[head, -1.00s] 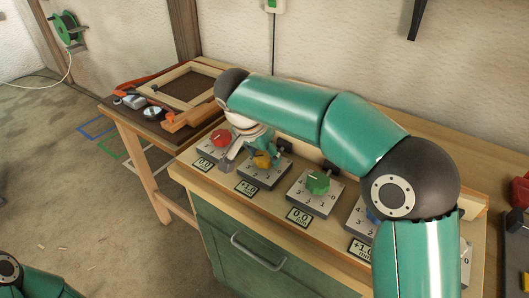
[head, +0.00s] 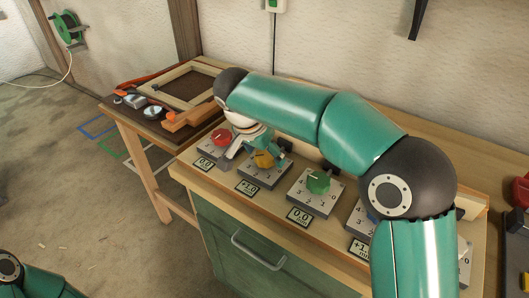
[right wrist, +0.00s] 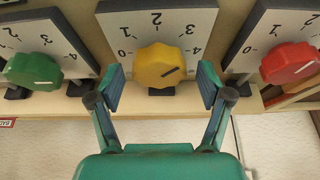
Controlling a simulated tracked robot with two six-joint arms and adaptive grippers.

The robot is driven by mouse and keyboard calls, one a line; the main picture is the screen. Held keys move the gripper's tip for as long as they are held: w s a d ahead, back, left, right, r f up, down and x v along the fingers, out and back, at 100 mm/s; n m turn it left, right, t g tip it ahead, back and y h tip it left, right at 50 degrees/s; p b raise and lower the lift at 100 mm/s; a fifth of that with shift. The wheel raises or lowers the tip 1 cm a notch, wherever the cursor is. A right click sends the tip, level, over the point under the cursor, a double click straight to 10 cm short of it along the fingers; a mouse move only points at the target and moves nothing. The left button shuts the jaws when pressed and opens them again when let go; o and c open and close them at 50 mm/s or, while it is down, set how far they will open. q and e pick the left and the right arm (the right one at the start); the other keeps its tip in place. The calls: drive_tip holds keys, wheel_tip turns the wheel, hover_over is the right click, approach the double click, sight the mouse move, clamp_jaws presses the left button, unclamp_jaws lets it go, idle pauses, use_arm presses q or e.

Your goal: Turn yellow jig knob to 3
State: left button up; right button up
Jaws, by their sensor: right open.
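The yellow knob (head: 264,159) sits on its grey dial plate (head: 278,177), second from the left in the row on the bench. In the right wrist view the yellow knob (right wrist: 159,65) is centred under a 0 to 4 scale. Its dark mark slants up to the right, roughly towards the 4. A small display (head: 247,187) lies in front of its plate. My right gripper (head: 252,142) is at this knob, partly hidden by its own arm. In the wrist view my right gripper (right wrist: 161,76) is open, fingers apart on either side of the knob with gaps. My left gripper is out of frame.
A red knob (head: 221,137) and a green knob (head: 318,182) stand on plates either side, close to the fingers. A blue knob is mostly hidden behind my right arm. A side table (head: 128,113) with a wooden frame (head: 190,84) and tools stands at left.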

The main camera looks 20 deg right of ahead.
drive_tip(key=shift+r, duration=0.1)
drive_tip(key=v, duration=1.1)
drive_tip(key=shift+a+r, duration=0.25)
drive_tip(key=shift+r, duration=0.05)
drive_tip(key=shift+s, duration=0.1)
